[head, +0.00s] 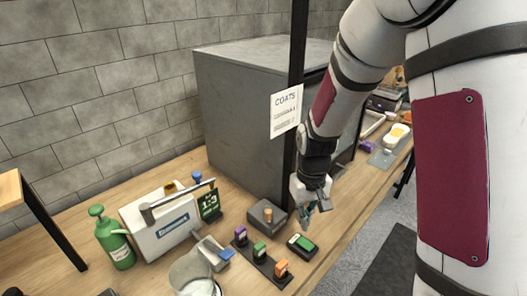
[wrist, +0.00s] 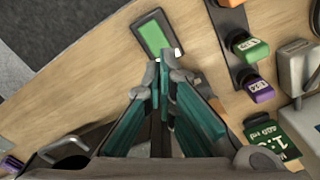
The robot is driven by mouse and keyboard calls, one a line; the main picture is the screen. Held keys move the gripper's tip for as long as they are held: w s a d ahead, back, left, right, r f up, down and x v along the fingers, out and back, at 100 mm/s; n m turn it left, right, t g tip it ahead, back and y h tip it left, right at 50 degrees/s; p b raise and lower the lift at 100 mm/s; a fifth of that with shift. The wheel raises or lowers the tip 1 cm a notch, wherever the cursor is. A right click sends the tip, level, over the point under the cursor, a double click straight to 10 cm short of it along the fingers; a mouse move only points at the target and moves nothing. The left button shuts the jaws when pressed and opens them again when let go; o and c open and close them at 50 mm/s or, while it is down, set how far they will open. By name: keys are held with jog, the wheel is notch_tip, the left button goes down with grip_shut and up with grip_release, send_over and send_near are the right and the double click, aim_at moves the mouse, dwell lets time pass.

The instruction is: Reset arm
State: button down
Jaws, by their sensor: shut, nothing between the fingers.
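My white and dark arm comes down from the top right of the head view. My gripper (head: 308,213) is at its end, shut and empty, above the workbench (head: 335,228). In the wrist view its teal fingers (wrist: 163,68) meet at the tips. A small black device with a green screen (head: 302,243) lies on the bench just below the fingers. In the wrist view this device (wrist: 153,33) shows just beyond the fingertips; I cannot tell the exact gap.
A dark rack (head: 262,260) with purple, green and orange tags stands left of the device. A grey box with an orange knob (head: 267,216), a white case (head: 158,222), a green bottle (head: 114,243) and a large grey cabinet (head: 245,125) are nearby. A black post (head: 296,80) stands behind my gripper.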

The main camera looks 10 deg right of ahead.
jog(key=s+r+t, duration=0.1)
jog(key=s+r, duration=0.2)
jog(key=r, duration=0.5)
jog(key=s+r+t, duration=0.1)
jog(key=s+r, duration=0.2)
jog(key=r, duration=0.4)
jog(key=s+r+t, duration=0.1)
jog(key=s+r, duration=0.3)
jog(key=s, duration=0.2)
jog(key=s+r+m+t, duration=0.1)
jog(key=s+r+t, duration=0.1)
jog(key=s+r, duration=0.2)
jog(key=s, duration=0.3)
jog(key=shift+s+d+r, duration=0.15)
jog(key=shift+s+r, duration=0.05)
jog(key=shift+r, duration=0.1)
jog(key=w+f+m+g, duration=0.5)
jog(key=w+f+m, duration=0.6)
jog(key=w+f, duration=0.5)
jog(key=shift+w+d+p, duration=0.25)
jog(key=shift+w+p, duration=0.15)
jog(key=shift+w, duration=0.55)
